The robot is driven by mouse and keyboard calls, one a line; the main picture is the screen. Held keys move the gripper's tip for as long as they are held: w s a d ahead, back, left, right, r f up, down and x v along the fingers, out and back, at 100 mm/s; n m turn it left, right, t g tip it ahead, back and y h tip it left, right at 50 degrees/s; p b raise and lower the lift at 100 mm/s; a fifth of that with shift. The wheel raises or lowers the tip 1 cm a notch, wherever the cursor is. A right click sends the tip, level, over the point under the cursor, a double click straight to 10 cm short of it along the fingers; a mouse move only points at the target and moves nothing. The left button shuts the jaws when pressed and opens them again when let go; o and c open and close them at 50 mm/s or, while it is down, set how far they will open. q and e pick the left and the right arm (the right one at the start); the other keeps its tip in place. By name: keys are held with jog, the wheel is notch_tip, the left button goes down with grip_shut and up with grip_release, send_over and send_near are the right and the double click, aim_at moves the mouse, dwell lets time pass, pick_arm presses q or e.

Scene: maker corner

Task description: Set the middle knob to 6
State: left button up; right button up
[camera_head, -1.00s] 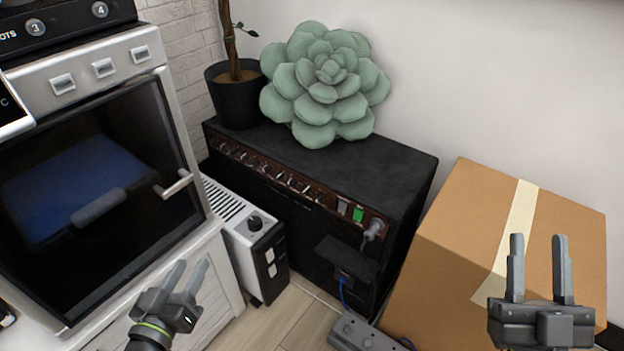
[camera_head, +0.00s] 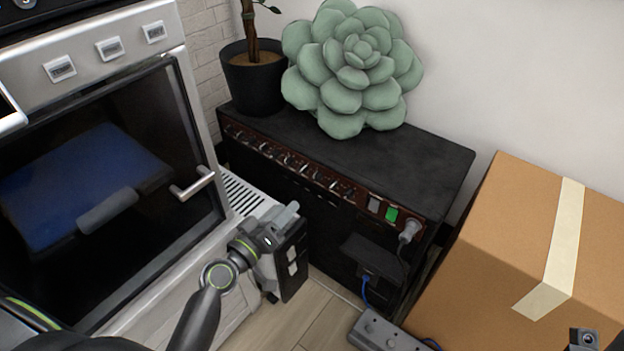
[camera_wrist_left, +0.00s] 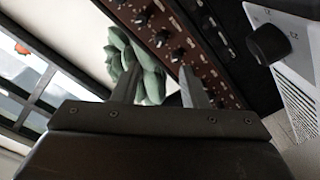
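The black amplifier (camera_head: 410,165) stands against the wall with a row of several small knobs (camera_head: 291,160) on its brown front panel. The knobs are too small to read their settings. Some show in the left wrist view (camera_wrist_left: 161,37), beyond the fingers. My left gripper (camera_head: 290,212) is in front of the amplifier, over the white heater and lower than the knob row. In the wrist view its two fingers (camera_wrist_left: 158,90) are apart with nothing between them; it touches no knob. Only a small part of my right wrist shows at the bottom right corner; its fingers cannot be seen.
The white heater (camera_head: 243,192) with its own black dial (camera_wrist_left: 268,44) stands close below my left gripper. An oven (camera_head: 195,185) is at left, a cardboard box (camera_head: 500,230) at right. A plant pot (camera_head: 253,85) and green succulent cushion (camera_head: 350,75) sit on the amplifier.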

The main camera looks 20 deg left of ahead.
aim_at(315, 179)
pick_arm(q)
jog(key=x, duration=1.1)
jog(key=shift+f, duration=0.1)
grip_shut()
